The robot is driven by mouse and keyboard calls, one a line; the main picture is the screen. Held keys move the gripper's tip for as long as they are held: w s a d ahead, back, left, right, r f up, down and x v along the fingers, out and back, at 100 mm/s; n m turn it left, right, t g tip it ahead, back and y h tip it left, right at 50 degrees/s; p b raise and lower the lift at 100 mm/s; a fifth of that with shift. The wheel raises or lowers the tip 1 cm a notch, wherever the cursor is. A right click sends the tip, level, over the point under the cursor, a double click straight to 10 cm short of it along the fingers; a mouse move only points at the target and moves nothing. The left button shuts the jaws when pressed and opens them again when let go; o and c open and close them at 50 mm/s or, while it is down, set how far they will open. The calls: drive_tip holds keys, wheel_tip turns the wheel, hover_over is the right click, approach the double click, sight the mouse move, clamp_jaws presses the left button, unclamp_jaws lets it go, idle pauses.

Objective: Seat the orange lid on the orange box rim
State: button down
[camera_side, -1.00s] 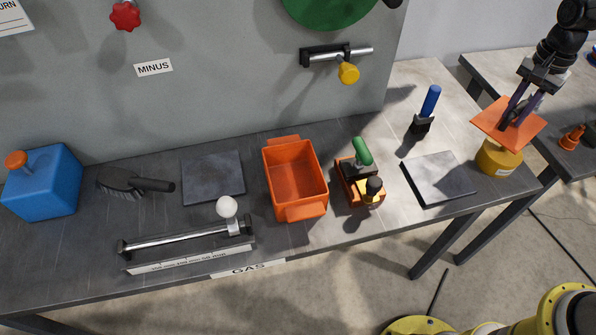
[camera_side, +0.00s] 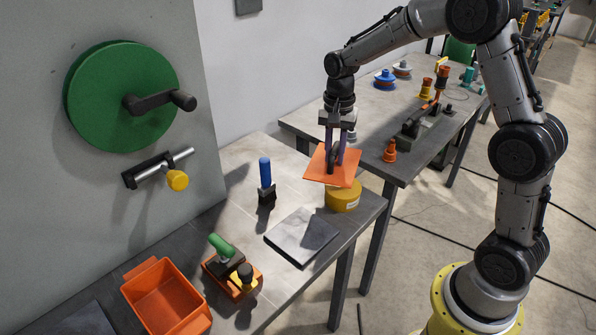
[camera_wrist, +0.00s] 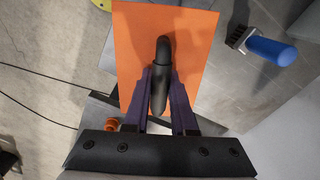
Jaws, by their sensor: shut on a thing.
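The orange lid (camera_side: 320,172) is a flat square plate with a dark handle (camera_wrist: 161,75) on top. My gripper (camera_side: 336,152) is shut on that handle and holds the lid, slightly tilted in the side view, at or just above a yellow round container (camera_side: 343,199). I cannot tell whether lid and container touch. In the wrist view the lid (camera_wrist: 190,40) spreads out beyond my fingers. The orange box (camera_side: 162,292) stands open and empty at the lower left of the side view, well apart from the lid. Its lower end is cut off by the frame.
A grey wall panel with a green wheel (camera_side: 122,97) and yellow-knobbed lever (camera_side: 177,180) rises behind the bench.

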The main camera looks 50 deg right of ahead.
drive_tip(key=w+a+n, duration=0.1)
drive_tip(key=a+n, duration=0.5)
drive_tip(key=a, duration=1.7)
drive_tip(key=w+a+n, duration=0.2)
drive_tip(key=a+n, duration=0.5)
drive_tip(key=a, duration=1.7)
drive_tip(key=shift+w+a+r, duration=0.15)
drive_tip(key=shift+w+r, duration=0.15)
drive_tip(key=shift+r, duration=0.1)
drive_tip(key=shift+f, duration=2)
drive_tip(key=shift+f, duration=1.55)
